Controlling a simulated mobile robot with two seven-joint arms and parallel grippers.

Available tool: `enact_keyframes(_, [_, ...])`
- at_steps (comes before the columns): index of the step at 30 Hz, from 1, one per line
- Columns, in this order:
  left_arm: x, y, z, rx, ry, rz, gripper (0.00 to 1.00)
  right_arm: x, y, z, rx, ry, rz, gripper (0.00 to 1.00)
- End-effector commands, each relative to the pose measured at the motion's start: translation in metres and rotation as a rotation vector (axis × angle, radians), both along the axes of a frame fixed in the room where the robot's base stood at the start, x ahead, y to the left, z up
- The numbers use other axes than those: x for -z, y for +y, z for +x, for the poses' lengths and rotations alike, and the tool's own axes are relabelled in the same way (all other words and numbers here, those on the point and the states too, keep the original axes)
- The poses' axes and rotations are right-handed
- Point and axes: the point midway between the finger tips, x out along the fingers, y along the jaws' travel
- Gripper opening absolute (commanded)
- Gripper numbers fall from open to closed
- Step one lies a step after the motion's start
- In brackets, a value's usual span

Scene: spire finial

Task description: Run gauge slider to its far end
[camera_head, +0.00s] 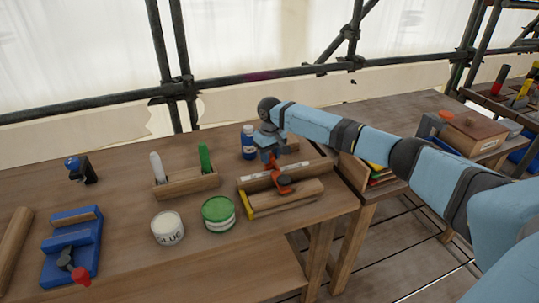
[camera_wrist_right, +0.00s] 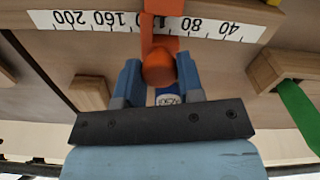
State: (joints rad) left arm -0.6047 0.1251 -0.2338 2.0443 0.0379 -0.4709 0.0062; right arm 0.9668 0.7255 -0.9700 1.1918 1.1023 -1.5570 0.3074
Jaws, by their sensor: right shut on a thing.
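The gauge is a wooden block (camera_head: 308,172) with a white number scale (camera_head: 256,181) on the workbench. In the right wrist view its scale (camera_wrist_right: 75,20) reads upside down, 200 at left and 40 at right. The orange slider (camera_head: 282,183) sits across it; in the wrist view its orange bar (camera_wrist_right: 159,25) covers the scale between 160 and 80. My right gripper (camera_head: 268,156) reaches in from the right. Its blue fingers (camera_wrist_right: 160,88) are shut on the slider's round orange knob (camera_wrist_right: 158,67). My left gripper is not in view.
Left of the gauge stand a wooden holder (camera_head: 187,185) with white and green markers, a glue pot (camera_head: 167,228), and a green tin (camera_head: 218,214). A blue vise (camera_head: 72,245) is at far left. The bench edge lies right of the gauge.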

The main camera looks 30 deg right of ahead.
Motion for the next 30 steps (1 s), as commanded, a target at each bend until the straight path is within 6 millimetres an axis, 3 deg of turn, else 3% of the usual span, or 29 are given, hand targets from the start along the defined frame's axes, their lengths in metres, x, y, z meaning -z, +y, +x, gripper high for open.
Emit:
enact_keyframes(5, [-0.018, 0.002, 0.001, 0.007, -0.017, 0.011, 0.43, -0.005, -0.025, -0.007, 0.003, 0.003, -0.001, 0.0])
enact_keyframes(10, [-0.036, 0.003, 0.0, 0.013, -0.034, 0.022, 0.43, -0.006, -0.067, -0.017, 0.007, 0.005, -0.002, 0.0])
enact_keyframes(21, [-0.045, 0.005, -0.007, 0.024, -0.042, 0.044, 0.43, -0.002, -0.152, -0.037, 0.005, 0.002, -0.001, 0.0])
enact_keyframes(30, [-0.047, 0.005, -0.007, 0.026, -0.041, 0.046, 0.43, -0.001, -0.179, -0.043, 0.002, 0.001, -0.002, 0.0])
